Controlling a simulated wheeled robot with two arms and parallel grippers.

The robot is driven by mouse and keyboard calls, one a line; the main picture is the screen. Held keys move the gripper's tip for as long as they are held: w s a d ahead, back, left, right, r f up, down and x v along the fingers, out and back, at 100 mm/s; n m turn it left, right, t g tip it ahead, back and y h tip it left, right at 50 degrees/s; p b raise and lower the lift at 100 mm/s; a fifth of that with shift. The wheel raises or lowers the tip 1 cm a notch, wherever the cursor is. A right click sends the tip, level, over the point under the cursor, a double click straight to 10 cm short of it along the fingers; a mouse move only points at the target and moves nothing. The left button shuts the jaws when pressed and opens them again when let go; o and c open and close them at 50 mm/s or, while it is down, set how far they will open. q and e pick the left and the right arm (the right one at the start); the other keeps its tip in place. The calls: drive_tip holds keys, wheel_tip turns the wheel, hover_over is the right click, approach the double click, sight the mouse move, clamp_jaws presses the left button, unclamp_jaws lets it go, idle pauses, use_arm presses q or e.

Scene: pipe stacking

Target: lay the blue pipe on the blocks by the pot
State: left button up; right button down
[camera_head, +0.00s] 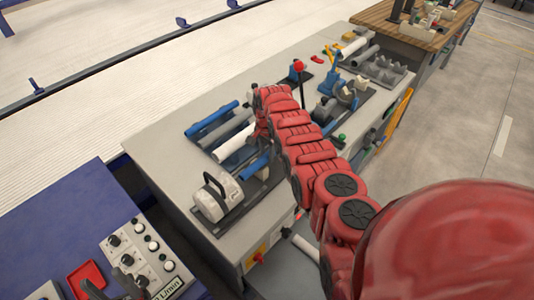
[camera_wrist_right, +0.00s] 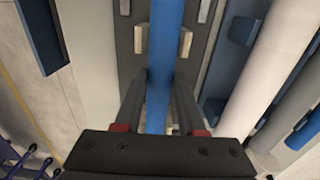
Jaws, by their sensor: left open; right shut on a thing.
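The blue pipe (camera_head: 256,165) is beside the pot, partly hidden by my right arm in the head view. In the right wrist view my right gripper (camera_wrist_right: 161,82) is shut on the blue pipe (camera_wrist_right: 166,35). Pale blocks (camera_wrist_right: 141,39) show on both sides of the pipe, above a dark base. Whether the pipe touches the base is not clear. The grey-white pot (camera_head: 210,202) with a dark handle stands at the near table corner.
Blue, grey and white pipes lie in a rack left of my right arm; the white pipe (camera_head: 233,142) is nearest. In the wrist view a white pipe (camera_wrist_right: 270,70) lies right of the fingers. Tools and holders crowd the table's far right. The table's left strip (camera_head: 160,140) is clear.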

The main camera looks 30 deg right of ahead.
drive_tip(key=shift+f, duration=0.3)
drive_tip(key=shift+r, duration=0.1)
drive_tip(key=shift+c, duration=2.1)
unclamp_jaws()
drive_tip(key=shift+r, duration=0.1)
drive_tip(key=shift+w+r, duration=0.1)
drive_tip(key=shift+r, duration=0.15)
wheel_tip(320, 180, up, 8)
drive_tip(key=shift+r+b, duration=0.25)
drive_tip(key=shift+b, duration=0.65)
wheel_tip(320, 180, up, 7)
hover_over(267, 154)
drive_tip(key=shift+r+p, duration=0.4)
drive_tip(key=shift+r, duration=0.15)
